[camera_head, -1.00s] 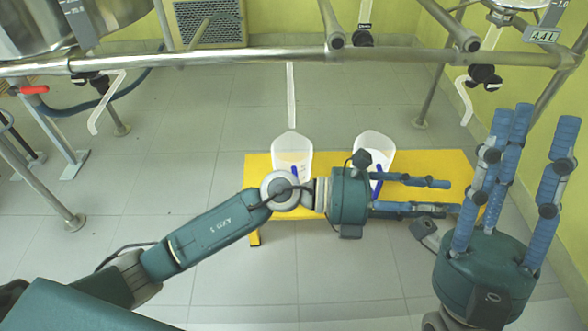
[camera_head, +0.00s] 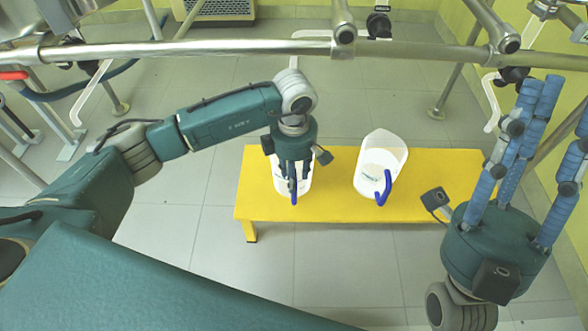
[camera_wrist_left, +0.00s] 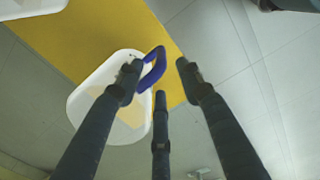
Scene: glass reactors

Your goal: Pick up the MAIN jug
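Two white jugs with blue handles stand on a yellow bench (camera_head: 330,205); I cannot read which is labelled MAIN. My left gripper (camera_head: 292,180) points down over the left jug (camera_head: 279,182) and hides much of it in the head view. In the left wrist view, that jug (camera_wrist_left: 95,90) lies beyond the fingers (camera_wrist_left: 160,85). Its blue handle (camera_wrist_left: 155,66) shows between the spread fingertips; I cannot tell whether they touch it. The right jug (camera_head: 384,160) stands apart, fully visible. My right gripper (camera_head: 562,105) is open and empty, fingers pointing up, at the right edge.
A metal rail (camera_head: 240,47) crosses above and behind the bench. Metal legs and a white bent bar (camera_head: 90,95) stand at the back left. The bench is bare between the jugs, and the tiled floor (camera_head: 340,270) in front is clear.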

